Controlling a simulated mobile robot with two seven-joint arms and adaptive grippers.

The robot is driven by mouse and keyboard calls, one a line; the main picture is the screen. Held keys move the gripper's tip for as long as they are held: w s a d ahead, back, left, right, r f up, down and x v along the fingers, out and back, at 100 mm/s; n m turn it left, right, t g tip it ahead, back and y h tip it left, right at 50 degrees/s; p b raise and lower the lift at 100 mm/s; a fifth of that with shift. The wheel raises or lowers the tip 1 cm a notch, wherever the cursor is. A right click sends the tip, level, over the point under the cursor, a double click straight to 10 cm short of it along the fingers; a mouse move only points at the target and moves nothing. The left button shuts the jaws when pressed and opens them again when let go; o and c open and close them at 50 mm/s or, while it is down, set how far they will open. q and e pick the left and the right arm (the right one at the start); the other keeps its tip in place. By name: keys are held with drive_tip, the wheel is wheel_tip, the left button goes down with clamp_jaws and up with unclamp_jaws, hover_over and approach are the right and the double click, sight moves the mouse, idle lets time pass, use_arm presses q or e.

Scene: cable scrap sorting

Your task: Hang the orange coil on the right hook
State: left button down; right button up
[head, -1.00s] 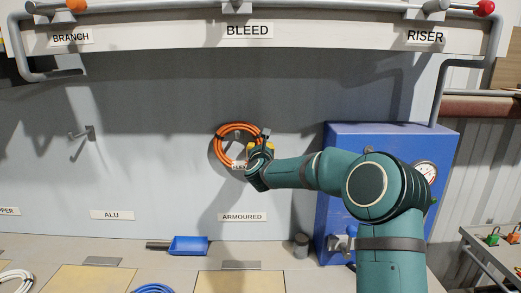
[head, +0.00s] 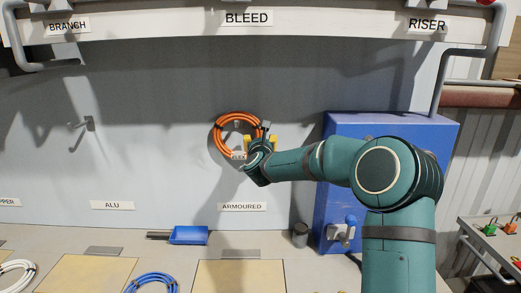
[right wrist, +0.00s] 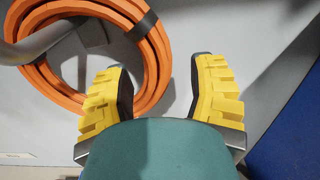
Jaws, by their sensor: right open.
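The orange coil (head: 219,133), with dark ties around it, hangs against the grey wall above the ARMOURED label. In the right wrist view the coil (right wrist: 75,99) has the grey bar of the right hook (right wrist: 40,45) passing through its upper loop. My right gripper (head: 260,143) is at the coil's right side with its yellow fingers spread. In the right wrist view the right gripper (right wrist: 160,88) is open, its left finger overlapping the coil's right edge; I cannot tell whether they touch. My left gripper is out of view.
An empty hook (head: 89,124) is on the wall above the ALU label (head: 112,205). A blue cabinet (head: 340,190) stands right of the coil. A blue dustpan (head: 188,235), a dark cup (head: 300,235), a blue coil (head: 152,282) and a white coil (head: 18,266) are on the bench.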

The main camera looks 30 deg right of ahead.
drive_tip(key=v, duration=0.9)
drive_tip(key=shift+s+a, duration=0.25)
drive_tip(key=shift+s, duration=0.05)
